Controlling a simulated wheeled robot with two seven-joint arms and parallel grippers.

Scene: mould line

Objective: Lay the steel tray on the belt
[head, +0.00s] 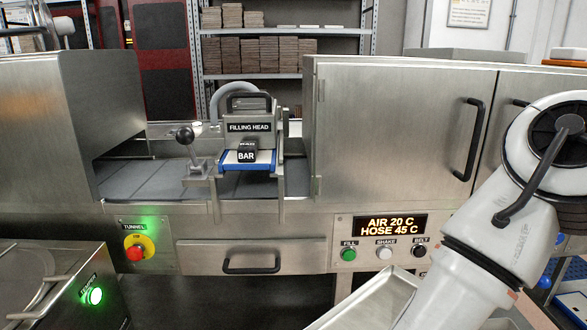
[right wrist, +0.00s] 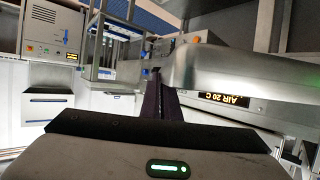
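The steel tray (head: 372,302) shows at the bottom of the head view, in front of the machine and below its buttons; the lower part is cut off and my right arm covers its right side. In the right wrist view a smooth metal body, which looks like the tray (right wrist: 225,68), lies against the dark fingers of my right gripper (right wrist: 157,92). The fingers look closed on its edge. The head view hides this gripper behind the arm. The belt (head: 135,180) is a dark grey segmented strip inside the machine opening. My left gripper is not in view.
The filling head (head: 249,128) stands over the belt, with a blue-edged bar mould (head: 248,162) under it and a lever (head: 187,140) to its left. Steel housings (head: 95,110) flank the opening. A closed drawer (head: 250,256) is below. The belt's left stretch looks bare.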

